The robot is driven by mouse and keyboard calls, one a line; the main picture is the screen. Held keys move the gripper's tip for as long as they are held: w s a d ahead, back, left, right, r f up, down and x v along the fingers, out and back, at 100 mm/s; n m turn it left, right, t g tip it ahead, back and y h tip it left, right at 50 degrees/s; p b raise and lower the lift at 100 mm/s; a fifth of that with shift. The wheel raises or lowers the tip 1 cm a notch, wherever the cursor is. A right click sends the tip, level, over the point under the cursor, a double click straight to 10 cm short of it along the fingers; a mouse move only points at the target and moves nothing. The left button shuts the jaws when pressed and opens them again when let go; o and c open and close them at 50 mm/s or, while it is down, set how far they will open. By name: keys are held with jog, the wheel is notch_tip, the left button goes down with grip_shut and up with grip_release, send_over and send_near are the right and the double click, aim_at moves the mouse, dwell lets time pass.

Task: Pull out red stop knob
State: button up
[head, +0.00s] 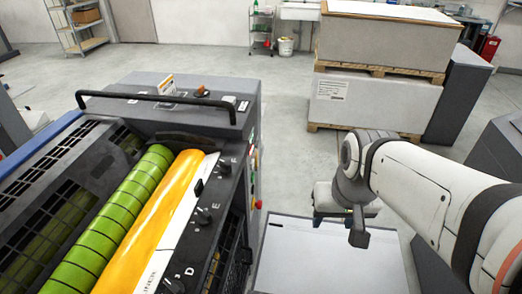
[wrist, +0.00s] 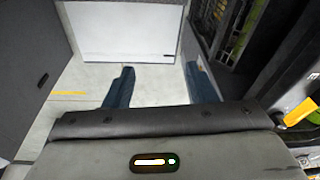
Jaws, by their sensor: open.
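The red stop knob (head: 259,204) is a small red button low on the right side of the ink unit (head: 235,125), in the head view. It sits below a column of small coloured buttons. My gripper (head: 332,220) is to the right of the knob, apart from it, above the pale panel. In the wrist view my gripper (wrist: 160,72) has its two dark blue fingers spread wide with nothing between them. The knob cannot be made out in the wrist view.
A black handrail (head: 155,100) runs across the unit's top, behind green (head: 115,205) and yellow (head: 165,220) rollers. A large pale panel (head: 330,262) lies below my gripper. Stacked pallets (head: 375,105) stand behind my arm. Grey floor is clear between the unit and the pallets.

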jog(key=shift+o, duration=0.7)
jog(key=w+a+f+m+g+y+b, duration=0.2)
jog(key=w+a+f+m+y+b, duration=0.1)
jog(key=w+a+f+m+b, duration=0.2)
jog(key=w+f+b, duration=0.2)
jog(key=w+f, duration=0.1)
jog(key=f, duration=0.1)
jog(key=shift+w+a+f+g+y+b, duration=0.2)
jog(key=shift+w+f+g+y+b, duration=0.05)
jog(key=shift+f+g+y+b, duration=0.15)
jog(key=w+a+f+m+g+y+b, duration=0.1)
jog(key=w+a+f+m+y+b, duration=0.1)
jog(key=w+f+m+y+b, duration=0.3)
jog(key=w+a+f+m+b, duration=0.1)
jog(key=w+a+f+b, duration=0.15)
jog(key=w+f, duration=0.4)
jog(key=m+t+y+b, duration=0.5)
jog(key=m+y+b, duration=0.5)
jog(key=b, duration=0.5)
send_near(260, 205)
jog(key=shift+m+h, duration=0.7)
jog(key=x, duration=0.7)
jog(key=w+x, duration=0.1)
jog(key=x, duration=0.2)
jog(key=shift+w+a+f, duration=0.1)
jog(key=shift+f, duration=0.05)
